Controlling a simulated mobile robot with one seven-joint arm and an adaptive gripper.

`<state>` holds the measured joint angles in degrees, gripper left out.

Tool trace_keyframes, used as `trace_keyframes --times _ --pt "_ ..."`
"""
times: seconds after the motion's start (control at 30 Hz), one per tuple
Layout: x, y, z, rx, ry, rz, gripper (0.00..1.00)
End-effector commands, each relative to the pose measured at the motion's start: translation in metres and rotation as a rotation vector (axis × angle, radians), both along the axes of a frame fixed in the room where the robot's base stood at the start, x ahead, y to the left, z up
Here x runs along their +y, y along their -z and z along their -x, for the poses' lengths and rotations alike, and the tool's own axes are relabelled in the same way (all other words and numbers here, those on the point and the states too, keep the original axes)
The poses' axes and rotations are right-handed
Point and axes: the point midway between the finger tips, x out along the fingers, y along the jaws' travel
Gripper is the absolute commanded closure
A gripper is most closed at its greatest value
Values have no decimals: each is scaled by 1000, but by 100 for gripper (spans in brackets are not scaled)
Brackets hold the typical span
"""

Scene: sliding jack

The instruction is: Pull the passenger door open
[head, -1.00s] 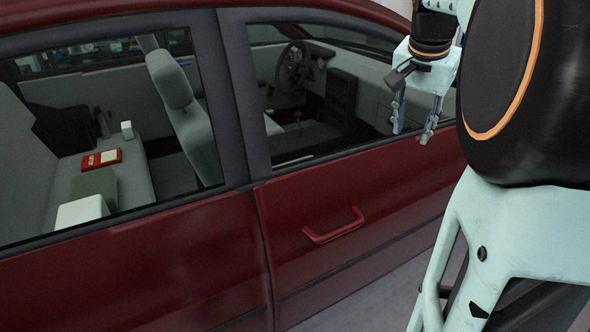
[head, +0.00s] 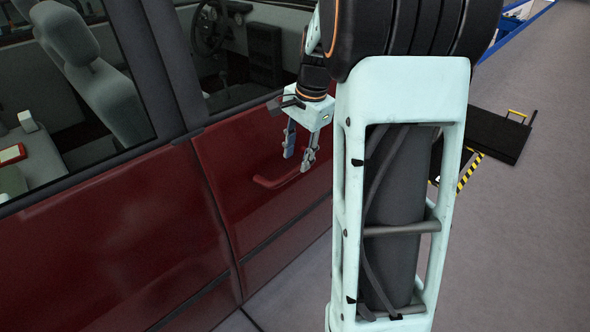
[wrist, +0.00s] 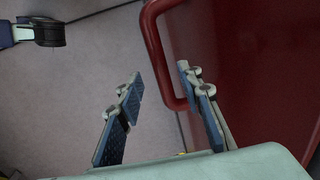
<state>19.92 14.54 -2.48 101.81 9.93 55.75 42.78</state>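The passenger door (head: 265,215) is dark red and looks shut, its edge in line with the panel to its left. Its red bar handle (head: 266,182) is partly hidden behind my gripper (head: 297,163) in the head view. My gripper is open and empty, fingers pointing down, at the right part of the handle. In the wrist view the handle (wrist: 161,60) runs between the two fingertips of my gripper (wrist: 160,74) in the picture. I cannot tell whether the fingers reach down around it or stay above it. No contact shows.
The rear body panel (head: 110,240) lies left of the door. Grey floor (head: 520,250) is open to the right. A black platform (head: 490,133) with yellow handles and a striped edge stands there. A blue-edged thing (head: 515,25) lies at the top right.

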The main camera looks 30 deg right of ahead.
Motion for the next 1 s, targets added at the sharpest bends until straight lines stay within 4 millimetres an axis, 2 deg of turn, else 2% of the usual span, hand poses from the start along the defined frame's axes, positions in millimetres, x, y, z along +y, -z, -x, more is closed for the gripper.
trace_keyframes --times 0.03,0.2,0.37,0.63,0.93,1.0 --pt "1 13 -1 3 0 -1 66" --pt "2 33 -6 1 0 0 66" --pt "2 41 -8 -1 0 1 66" --pt "3 41 -8 -1 -1 1 66" --pt "3 41 -8 -1 -1 1 99" --pt "3 41 -8 -1 -1 1 100"
